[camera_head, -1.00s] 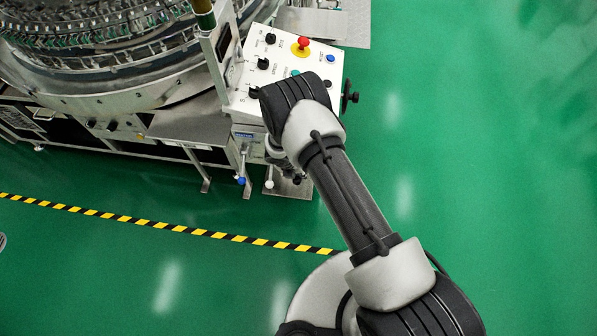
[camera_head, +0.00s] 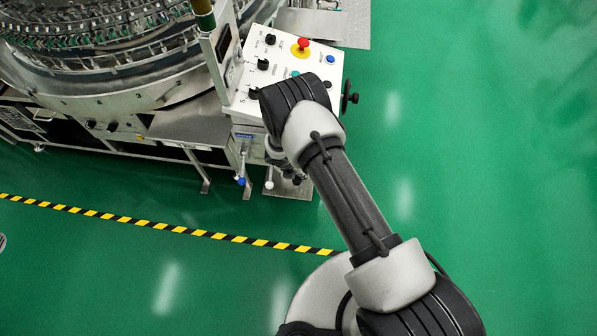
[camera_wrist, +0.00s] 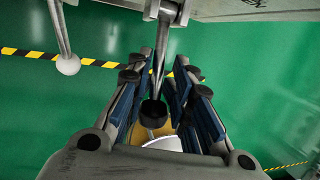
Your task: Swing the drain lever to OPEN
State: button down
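In the wrist view, a metal lever with a dark round knob (camera_wrist: 152,112) comes down from a bracket between the blue-padded fingers of my gripper (camera_wrist: 162,75). The fingers stand on both sides of the lever, with narrow gaps showing, so the gripper looks open around it. Contact with the knob cannot be told. A second lever with a white ball knob (camera_wrist: 68,65) hangs to the left, outside the fingers. The head view shows a blue-knobbed lever (camera_head: 240,181) and a white-knobbed lever (camera_head: 269,184) below the control box. My arm mostly hides the gripper there. No OPEN marking is readable.
The control panel (camera_head: 303,68), with black switches and a red stop button (camera_head: 303,43), lies close by my wrist. A black handwheel (camera_head: 350,97) juts from its right side. The round washer (camera_head: 100,50) stands at left. The green floor at right is clear.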

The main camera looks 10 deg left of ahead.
jog(key=c, duration=1.5)
grip_release()
jog(key=shift+s+a, duration=0.1)
jog(key=shift+s, duration=0.25)
jog(key=shift+c, duration=0.2)
jog(key=o, duration=0.3)
jog(key=shift+w, duration=0.15)
jog(key=v, duration=1.2)
